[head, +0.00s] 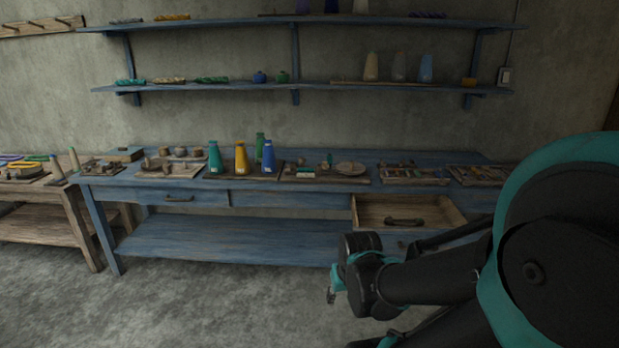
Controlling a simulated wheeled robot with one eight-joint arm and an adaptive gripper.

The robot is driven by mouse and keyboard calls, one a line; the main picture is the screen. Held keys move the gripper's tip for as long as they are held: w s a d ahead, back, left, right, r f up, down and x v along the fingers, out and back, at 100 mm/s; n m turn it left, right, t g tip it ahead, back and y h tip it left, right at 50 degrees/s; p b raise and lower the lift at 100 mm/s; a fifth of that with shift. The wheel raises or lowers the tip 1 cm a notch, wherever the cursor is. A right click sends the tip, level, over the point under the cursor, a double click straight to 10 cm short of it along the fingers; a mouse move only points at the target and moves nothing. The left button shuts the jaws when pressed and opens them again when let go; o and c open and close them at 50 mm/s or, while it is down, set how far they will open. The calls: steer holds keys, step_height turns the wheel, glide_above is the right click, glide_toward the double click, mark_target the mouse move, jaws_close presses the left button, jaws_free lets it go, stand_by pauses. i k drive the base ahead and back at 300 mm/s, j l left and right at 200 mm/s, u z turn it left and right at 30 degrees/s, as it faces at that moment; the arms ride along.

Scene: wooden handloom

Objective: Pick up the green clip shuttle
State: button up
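I cannot tell for sure which thing is the green clip shuttle. A small flat green piece (38,158) lies among purple and yellow looped pieces on the wooden side table at the far left. A small green item (305,174) lies on a dark board on the blue bench. Long green items (212,80) lie on the lower wall shelf. My gripper (331,294) hangs low in front of the bench, below the open drawer's left side and apart from all these items. Its fingers are small and partly hidden, so their opening does not show.
The blue bench (165,248) has an open, seemingly empty drawer (405,211) jutting out at the right. Teal, yellow, green and blue cones (241,158) stand mid-bench. The wooden side table (40,232) adjoins it. The concrete floor (190,305) in front is clear.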

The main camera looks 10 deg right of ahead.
mark_target(389, 222)
steer(key=k+l+z, duration=0.1)
steer(key=z, duration=0.85)
